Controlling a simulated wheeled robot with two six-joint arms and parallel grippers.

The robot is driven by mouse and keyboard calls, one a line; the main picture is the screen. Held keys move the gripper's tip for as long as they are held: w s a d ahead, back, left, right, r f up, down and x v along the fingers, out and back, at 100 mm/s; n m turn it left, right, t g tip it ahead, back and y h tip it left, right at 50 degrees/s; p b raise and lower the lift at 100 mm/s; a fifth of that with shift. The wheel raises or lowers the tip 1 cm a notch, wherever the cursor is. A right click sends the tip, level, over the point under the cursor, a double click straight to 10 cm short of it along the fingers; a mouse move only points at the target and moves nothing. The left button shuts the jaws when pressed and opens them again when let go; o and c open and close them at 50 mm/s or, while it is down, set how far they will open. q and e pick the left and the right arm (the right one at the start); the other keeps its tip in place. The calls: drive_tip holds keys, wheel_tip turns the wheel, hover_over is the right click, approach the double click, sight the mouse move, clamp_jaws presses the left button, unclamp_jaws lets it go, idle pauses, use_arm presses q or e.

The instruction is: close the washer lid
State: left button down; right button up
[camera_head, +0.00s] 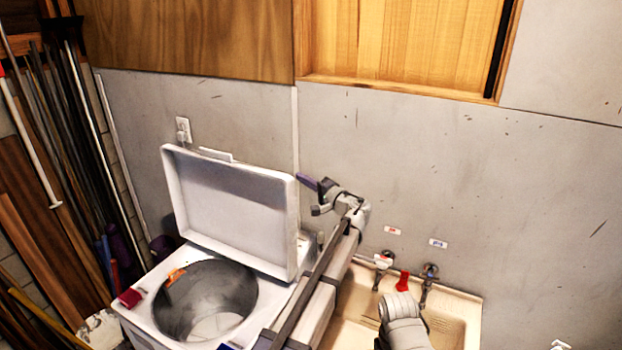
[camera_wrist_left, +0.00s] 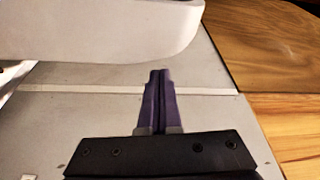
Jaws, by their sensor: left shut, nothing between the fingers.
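The white washer (camera_head: 146,318) stands at lower left with its round drum (camera_head: 208,300) uncovered. Its lid (camera_head: 230,210) stands raised, tilted back toward the wall. My left gripper (camera_head: 300,178) is just right of the lid's upper right corner, its purple fingers pointing left toward the lid's edge. In the left wrist view the fingers (camera_wrist_left: 158,74) are pressed together with nothing between them. The lid's rounded corner (camera_wrist_left: 110,30) is at upper left there, close to the fingertips; contact cannot be told. My right gripper is not in view.
A cream sink (camera_head: 455,312) with taps (camera_head: 428,278) and a red item (camera_head: 403,281) is right of the washer. Poles and boards (camera_head: 65,140) lean at the left. The grey wall (camera_head: 430,180) stands behind.

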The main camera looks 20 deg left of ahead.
use_arm(q)
drive_tip(key=shift+s+a+f, duration=0.1)
drive_tip(key=shift+s+f, duration=0.05)
drive_tip(key=shift+s, duration=0.4)
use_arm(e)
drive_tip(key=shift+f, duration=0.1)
use_arm(q)
drive_tip(key=shift+s, duration=0.1)
